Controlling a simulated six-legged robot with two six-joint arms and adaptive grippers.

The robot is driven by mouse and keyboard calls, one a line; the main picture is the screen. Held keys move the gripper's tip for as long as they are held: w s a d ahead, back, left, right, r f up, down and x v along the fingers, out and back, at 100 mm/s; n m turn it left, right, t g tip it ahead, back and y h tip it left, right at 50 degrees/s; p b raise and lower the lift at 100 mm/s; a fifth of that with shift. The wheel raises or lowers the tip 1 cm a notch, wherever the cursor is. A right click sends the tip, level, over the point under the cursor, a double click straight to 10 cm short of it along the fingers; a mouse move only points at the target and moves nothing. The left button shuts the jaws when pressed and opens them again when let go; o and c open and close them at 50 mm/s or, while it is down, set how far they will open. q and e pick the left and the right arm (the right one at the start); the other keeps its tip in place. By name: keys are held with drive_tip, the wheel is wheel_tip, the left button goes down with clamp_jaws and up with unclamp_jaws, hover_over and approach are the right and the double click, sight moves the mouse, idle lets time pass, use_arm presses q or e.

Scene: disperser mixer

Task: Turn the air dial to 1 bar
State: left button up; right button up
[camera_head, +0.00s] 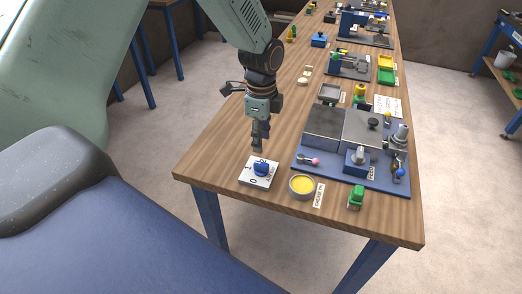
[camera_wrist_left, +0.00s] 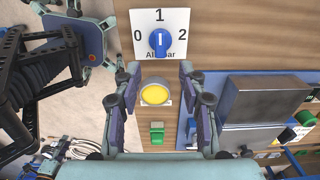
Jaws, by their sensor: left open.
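The air dial is a blue knob (camera_wrist_left: 159,41) on a white plate (camera_wrist_left: 178,20) marked 0, 1 and 2. In the wrist view, the white line on the knob is upright, in line with the 1 above it. In the head view the knob (camera_head: 261,169) and its plate (camera_head: 248,175) lie near the table's front left corner. My left gripper (camera_head: 258,146) points down just above and behind the knob. Its fingers (camera_wrist_left: 160,72) are open and spread either side, with nothing between them, and do not appear to touch the knob. My right gripper is not in view.
A blue base plate (camera_head: 390,184) with metal blocks and small fittings fills the right of the wooden table (camera_head: 228,139). Clear wood lies left of the dial.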

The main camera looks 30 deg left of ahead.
use_arm(q)
drive_tip(key=shift+r, duration=1.5)
drive_tip(key=s+d+f+n, duration=0.45)
drive_tip(key=s+f, duration=0.25)
drive_tip(key=f, duration=0.4)
drive_tip(key=s+d+f+n, duration=0.1)
drive_tip(key=s+f+n, duration=0.25)
drive_tip(key=s, duration=0.55)
drive_tip(key=s+d+f+n, duration=0.1)
drive_tip(key=s+f+n, duration=0.25)
drive_tip(key=s, duration=0.45)
drive_tip(key=s+d+f+n, duration=0.2)
drive_tip(key=s+f+n, duration=0.15)
drive_tip(key=s, duration=0.55)
wheel_tip(320, 180, down, 14)
drive_tip(key=w+b, duration=0.1)
drive_tip(key=b, duration=1.3)
drive_tip(key=shift+a+n+b, duration=0.2)
drive_tip(key=shift+n+b, duration=0.1)
drive_tip(key=shift+b, duration=0.05)
drive_tip(key=shift+r, duration=0.2)
